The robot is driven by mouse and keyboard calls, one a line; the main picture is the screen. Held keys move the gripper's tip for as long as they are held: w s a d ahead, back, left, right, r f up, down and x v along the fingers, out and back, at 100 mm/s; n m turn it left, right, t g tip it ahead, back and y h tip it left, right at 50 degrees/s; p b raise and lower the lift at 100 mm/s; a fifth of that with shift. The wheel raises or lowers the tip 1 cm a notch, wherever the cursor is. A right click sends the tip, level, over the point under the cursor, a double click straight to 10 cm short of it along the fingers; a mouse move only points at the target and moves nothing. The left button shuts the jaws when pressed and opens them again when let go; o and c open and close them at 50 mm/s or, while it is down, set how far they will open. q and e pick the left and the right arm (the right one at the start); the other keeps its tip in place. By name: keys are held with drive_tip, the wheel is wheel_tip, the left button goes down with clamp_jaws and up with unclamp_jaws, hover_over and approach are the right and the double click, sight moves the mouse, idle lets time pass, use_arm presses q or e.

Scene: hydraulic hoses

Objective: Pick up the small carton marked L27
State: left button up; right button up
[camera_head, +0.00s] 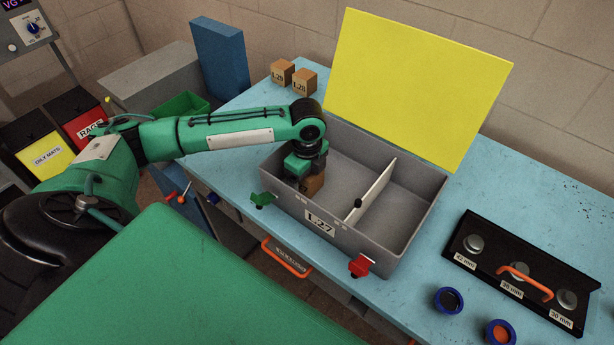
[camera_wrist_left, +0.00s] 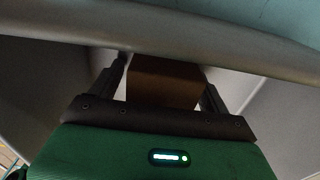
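A small brown carton (camera_head: 313,183) sits in the left compartment of the grey open case (camera_head: 375,245), partly hidden under my left gripper (camera_head: 306,176). No mark on the carton can be read. The case's front carries an L27 label (camera_head: 319,221). In the left wrist view the carton (camera_wrist_left: 165,82) lies between the two dark fingers of my left gripper (camera_wrist_left: 165,80). The fingers are close to its sides; whether they press on it I cannot tell. My right gripper is not in view.
A white divider (camera_head: 372,192) splits the case; the right compartment looks empty. The yellow lid (camera_head: 415,85) stands open behind. Cartons marked L29 (camera_head: 282,72) and L28 (camera_head: 304,81) stand at the back. A black tray (camera_head: 480,265) and blue rings (camera_head: 448,300) are on the right.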

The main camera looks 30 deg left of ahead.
use_arm(q)
drive_tip(key=c, duration=1.1)
